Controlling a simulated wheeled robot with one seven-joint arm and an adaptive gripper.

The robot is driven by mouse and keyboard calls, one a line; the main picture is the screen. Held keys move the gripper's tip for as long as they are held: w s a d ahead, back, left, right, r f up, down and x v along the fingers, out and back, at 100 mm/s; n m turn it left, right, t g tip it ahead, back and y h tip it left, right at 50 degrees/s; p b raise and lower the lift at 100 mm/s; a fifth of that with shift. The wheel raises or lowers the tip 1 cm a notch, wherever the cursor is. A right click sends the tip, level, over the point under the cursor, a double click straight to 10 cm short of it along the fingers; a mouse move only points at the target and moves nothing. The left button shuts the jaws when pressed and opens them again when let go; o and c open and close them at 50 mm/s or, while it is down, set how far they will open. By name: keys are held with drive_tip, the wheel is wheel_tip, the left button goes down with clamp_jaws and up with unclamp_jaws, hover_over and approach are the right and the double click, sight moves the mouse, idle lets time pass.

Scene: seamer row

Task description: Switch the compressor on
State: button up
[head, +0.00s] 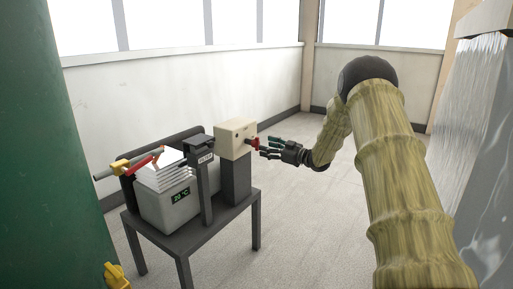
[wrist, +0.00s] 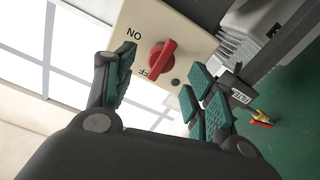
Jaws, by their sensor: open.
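The compressor unit (head: 165,205) stands on a dark table. A beige switch box (head: 237,135) sits on a dark post at the table's right end. Its red rotary knob (head: 253,143) faces right; the wrist view shows the knob (wrist: 162,56) close up on the beige panel (wrist: 140,20). An ON label lies to the knob's upper left, and a partly hidden OFF label is below it. The knob's handle slants, its lower end toward the OFF lettering. My gripper (head: 266,147) is open, its fingers pointing at the knob, one on each side in the wrist view (wrist: 156,80). Contact cannot be told.
A pipe with a red lever (head: 146,161) and yellow fittings runs by the unit's left end. A dark post labelled FILTER (head: 204,180) stands left of the box. A green column (head: 35,150) fills the left. Floor right of the table (head: 310,220) is clear.

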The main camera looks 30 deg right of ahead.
sight(257, 148)
drive_tip(key=shift+b+x, duration=0.65)
drive_tip(key=shift+x, duration=2.45)
drive_tip(key=c, duration=1)
